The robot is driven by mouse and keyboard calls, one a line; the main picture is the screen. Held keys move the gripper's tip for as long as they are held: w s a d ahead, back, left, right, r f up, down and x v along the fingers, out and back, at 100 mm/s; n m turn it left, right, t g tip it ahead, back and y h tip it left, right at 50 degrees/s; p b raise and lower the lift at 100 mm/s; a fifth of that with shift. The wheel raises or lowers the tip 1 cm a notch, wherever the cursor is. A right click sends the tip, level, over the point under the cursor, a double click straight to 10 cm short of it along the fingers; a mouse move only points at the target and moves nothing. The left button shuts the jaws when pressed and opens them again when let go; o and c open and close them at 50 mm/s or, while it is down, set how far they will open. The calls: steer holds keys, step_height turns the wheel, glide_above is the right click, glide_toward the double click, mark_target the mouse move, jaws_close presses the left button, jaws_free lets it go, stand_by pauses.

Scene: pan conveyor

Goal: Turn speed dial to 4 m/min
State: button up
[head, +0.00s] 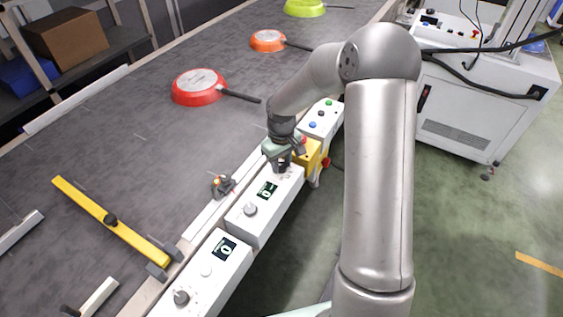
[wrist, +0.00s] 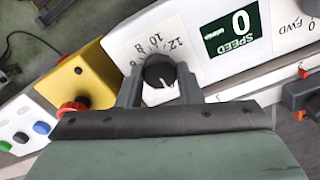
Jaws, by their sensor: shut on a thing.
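The speed dial (wrist: 158,70) is a round dark knob on a white control box (wrist: 195,30), with the numbers 12, 10 and 8 readable beside it. My gripper (wrist: 159,88) has one finger on each side of the dial and is shut on it. The speed display (wrist: 237,28) on the same box reads 0. In the head view, my gripper (head: 282,166) is at the far end of this box (head: 258,222) and hides the dial. The display (head: 267,191) also shows there. The dial's pointer position cannot be read clearly.
A yellow box with a red stop button (wrist: 73,107) sits close beside my gripper, with a button panel (head: 320,118) beyond. A second control box (head: 205,271) stands nearer. Red (head: 199,85), orange (head: 267,40) and green pans (head: 305,8) lie on the conveyor (head: 130,115).

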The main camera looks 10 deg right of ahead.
steer(key=shift+m+b, duration=0.3)
steer(key=m+b, duration=0.1)
steer(key=m, duration=0.1)
steer(key=shift+f+m+b, duration=0.1)
steer(key=shift+m+b, duration=0.3)
steer(key=m+b, duration=0.2)
steer(key=m, duration=0.2)
steer(key=shift+m, duration=0.3)
steer(key=m, duration=0.4)
steer(key=shift+b, duration=0.4)
steer(key=shift+m, duration=1.7)
steer(key=shift+r+m, duration=0.2)
steer(key=shift+m, duration=0.1)
steer(key=o, duration=1)
steer(key=shift+c, duration=0.2)
